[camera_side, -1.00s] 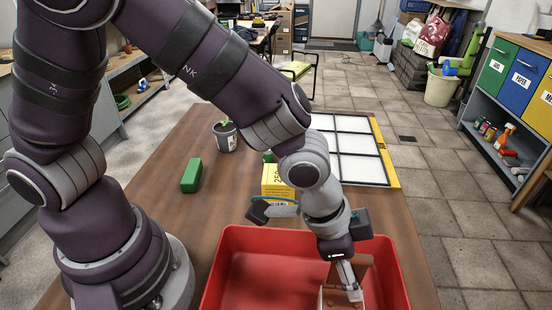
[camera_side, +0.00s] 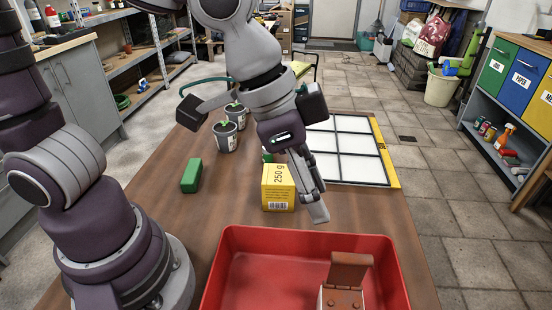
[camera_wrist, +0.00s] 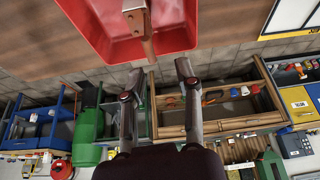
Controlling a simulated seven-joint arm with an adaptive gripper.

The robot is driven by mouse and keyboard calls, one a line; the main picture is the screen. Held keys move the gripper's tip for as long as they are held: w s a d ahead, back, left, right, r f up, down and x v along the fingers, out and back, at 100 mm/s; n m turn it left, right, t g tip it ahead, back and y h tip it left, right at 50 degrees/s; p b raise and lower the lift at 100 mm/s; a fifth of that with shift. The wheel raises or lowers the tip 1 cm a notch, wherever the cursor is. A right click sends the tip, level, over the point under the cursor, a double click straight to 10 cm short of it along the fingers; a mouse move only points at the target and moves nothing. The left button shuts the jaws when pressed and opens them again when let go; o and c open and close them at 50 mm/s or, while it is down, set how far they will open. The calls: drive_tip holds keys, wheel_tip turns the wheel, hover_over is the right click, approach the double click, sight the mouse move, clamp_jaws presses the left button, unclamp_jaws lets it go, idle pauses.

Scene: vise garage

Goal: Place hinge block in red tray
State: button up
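The brown hinge block (camera_side: 342,297) stands inside the red tray (camera_side: 265,231), near its right side, with its hinged leaf raised. In the wrist view the block (camera_wrist: 137,18) shows at the top, with the red tray (camera_wrist: 88,28) around it. My gripper (camera_side: 316,212) is above the table behind the tray's far edge, clear of the block. In the wrist view my gripper (camera_wrist: 158,68) has its two fingers apart with nothing between them. The lower part of the block is cut off by the picture's edge in the side view.
A yellow 250 g box (camera_side: 277,190) stands on the table behind the tray, close to my gripper. A green block (camera_side: 191,176), potted plants (camera_side: 226,138) and a white gridded panel (camera_side: 350,143) are farther back. The tray's left part is empty.

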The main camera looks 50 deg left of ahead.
drive_tip(key=s+a+r+n+t+y, duration=0.1)
drive_tip(key=a+n, duration=0.3)
drive_tip(key=a, duration=0.3)
drive_tip(key=s+a+n+t+y, duration=0.1)
drive_tip(key=s+a+n+y, duration=0.1)
drive_tip(key=a+n, duration=0.2)
drive_tip(key=a, duration=0.3)
drive_tip(key=shift+s+a+r, duration=0.25)
drive_tip(key=shift+a+r, duration=0.1)
drive_tip(key=shift+a, duration=0.05)
